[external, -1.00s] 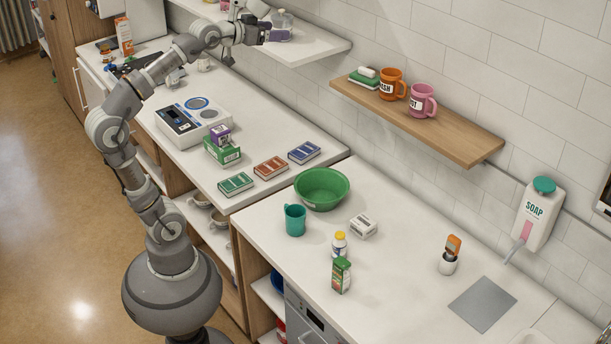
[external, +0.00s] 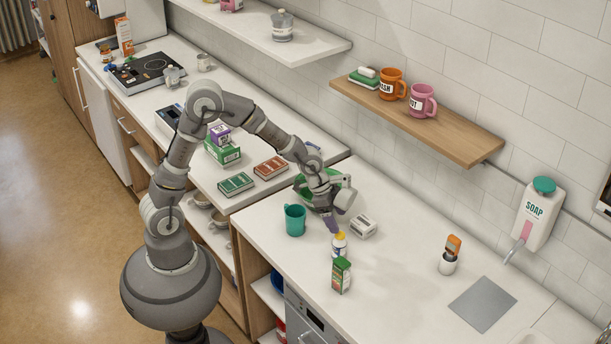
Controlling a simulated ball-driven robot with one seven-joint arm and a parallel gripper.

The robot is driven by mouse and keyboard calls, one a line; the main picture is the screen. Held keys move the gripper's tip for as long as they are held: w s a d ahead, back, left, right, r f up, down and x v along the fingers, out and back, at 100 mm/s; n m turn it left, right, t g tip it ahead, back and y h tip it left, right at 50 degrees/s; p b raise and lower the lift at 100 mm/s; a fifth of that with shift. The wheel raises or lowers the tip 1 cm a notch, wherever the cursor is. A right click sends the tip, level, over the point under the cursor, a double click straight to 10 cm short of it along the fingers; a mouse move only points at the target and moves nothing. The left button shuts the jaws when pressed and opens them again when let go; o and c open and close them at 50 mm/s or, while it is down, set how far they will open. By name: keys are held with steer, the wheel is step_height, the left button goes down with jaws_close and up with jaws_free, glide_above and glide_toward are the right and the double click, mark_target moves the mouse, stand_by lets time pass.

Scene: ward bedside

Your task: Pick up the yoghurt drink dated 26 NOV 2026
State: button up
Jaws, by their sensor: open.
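A small bottle with a yellow cap (external: 339,245) stands upright on the white counter, behind a green-and-white carton. It looks like a yoghurt drink, but any date on it is too small to read. My gripper (external: 332,226), with purple fingers, is open and empty. It points down just above and slightly left of the yellow cap. I cannot tell whether the fingers touch the cap. The carton (external: 341,276) stands upright close in front of the bottle; its print is not legible.
A teal mug (external: 295,220) stands left of the bottle, and a small white box (external: 363,226) lies to its right. A green bowl (external: 304,190) is partly hidden behind my arm. An orange-topped item in a white cup (external: 449,262) stands farther right. The counter between is clear.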

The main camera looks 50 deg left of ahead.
mark_target(342, 240)
steer(key=b+x, duration=0.1)
steer(key=x, duration=0.2)
steer(key=s+b+x, duration=0.1)
steer(key=x, duration=0.1)
steer(key=s+b+x, duration=0.1)
steer(key=x, duration=0.2)
steer(key=shift+w+d+f, duration=0.1)
steer(key=shift+w+f, duration=0.05)
steer(key=shift+f, duration=0.45)
steer(key=shift+w+d+f, duration=0.1)
steer(key=shift+d+f, duration=0.05)
steer(key=shift+f, duration=0.1)
steer(key=shift+r, duration=0.15)
steer(key=c, duration=1.1)
steer(key=shift+r, duration=0.15)
